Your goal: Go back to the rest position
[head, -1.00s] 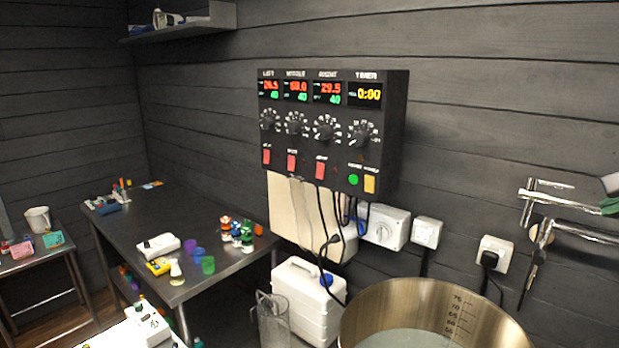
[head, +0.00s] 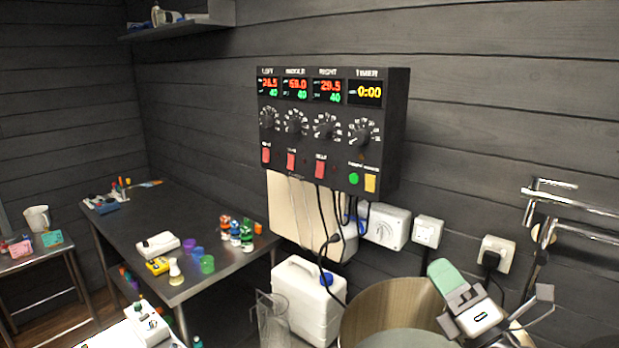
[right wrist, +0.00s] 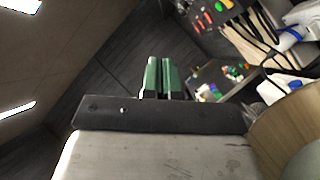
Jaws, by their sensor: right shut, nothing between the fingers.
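My right gripper (head: 441,270) is in the lower right of the head view, in front of the large metal pot (head: 375,302), and hides part of its rim. Its green fingers are closed together with nothing between them. In the right wrist view the two green fingers (right wrist: 157,72) lie side by side, with only a thin line between them. My left gripper is in neither view.
A black control box (head: 333,130) with dials and red switches hangs on the wall. Below it are a white canister (head: 305,300), a glass jug (head: 272,322) and cables. A dark table (head: 130,225) with small bottles and cups stands at left.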

